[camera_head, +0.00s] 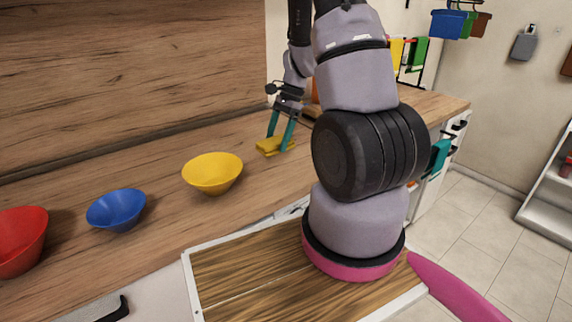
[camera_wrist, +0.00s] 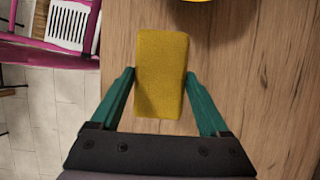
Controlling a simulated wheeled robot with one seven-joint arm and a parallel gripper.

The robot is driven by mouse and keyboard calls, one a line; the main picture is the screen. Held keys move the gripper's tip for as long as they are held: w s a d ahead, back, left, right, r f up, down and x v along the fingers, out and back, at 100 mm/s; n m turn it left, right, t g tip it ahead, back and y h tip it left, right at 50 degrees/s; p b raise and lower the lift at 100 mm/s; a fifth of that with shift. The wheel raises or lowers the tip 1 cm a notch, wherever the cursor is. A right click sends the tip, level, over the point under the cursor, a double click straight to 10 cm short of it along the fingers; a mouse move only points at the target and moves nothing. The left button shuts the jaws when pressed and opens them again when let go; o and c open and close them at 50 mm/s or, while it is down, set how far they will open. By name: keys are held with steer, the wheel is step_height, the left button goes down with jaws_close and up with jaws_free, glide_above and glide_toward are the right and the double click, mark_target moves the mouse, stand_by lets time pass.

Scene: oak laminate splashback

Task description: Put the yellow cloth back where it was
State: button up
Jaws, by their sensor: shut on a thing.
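My gripper (camera_head: 277,146) has its teal fingers shut on a thick yellow block-shaped thing (camera_head: 268,147), which looks like a sponge or a folded cloth. In the wrist view, the yellow block (camera_wrist: 160,75) lies lengthwise between the two fingertips (camera_wrist: 160,76), which meet its long sides. It is over the wooden counter, right of the yellow bowl; I cannot tell whether it touches the counter. A yellow cloth (camera_head: 396,51) hangs on a dark rack at the back, partly hidden by my arm.
On the counter (camera_head: 160,216) stand a yellow bowl (camera_head: 213,173), a blue bowl (camera_head: 117,210) and a red bowl (camera_head: 20,240). A green cloth (camera_head: 418,52) hangs on the rack. A teal cloth (camera_head: 440,156) hangs at the counter's right front. Counter between bowls and gripper is clear.

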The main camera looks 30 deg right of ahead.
step_height(320, 180, down, 8)
steer(key=shift+r, duration=0.1)
stand_by(0.4)
steer(key=o, duration=1.1)
steer(key=shift+f, duration=0.2)
steer(key=shift+c, duration=0.2)
steer(key=v, duration=1.2)
steer(key=shift+a+r, duration=0.1)
steer(key=shift+r, duration=0.05)
step_height(320, 180, up, 7)
steer(key=a+n+t, duration=0.1)
steer(key=a+n, duration=0.1)
steer(key=a, duration=0.1)
step_height(320, 180, up, 10)
steer(key=n+t, duration=0.2)
steer(key=n, duration=0.1)
glide_above(274, 172)
steer(key=s, duration=0.3)
steer(key=s+a+r+n+t+h, duration=0.2)
steer(key=s+a+r+n+t, duration=0.3)
steer(key=s+r, duration=0.5)
steer(key=shift+s+a+r+n, duration=0.4)
steer(key=shift+s+a+n, duration=0.05)
steer(key=shift+s+n, duration=0.45)
steer(key=shift+w, duration=0.1)
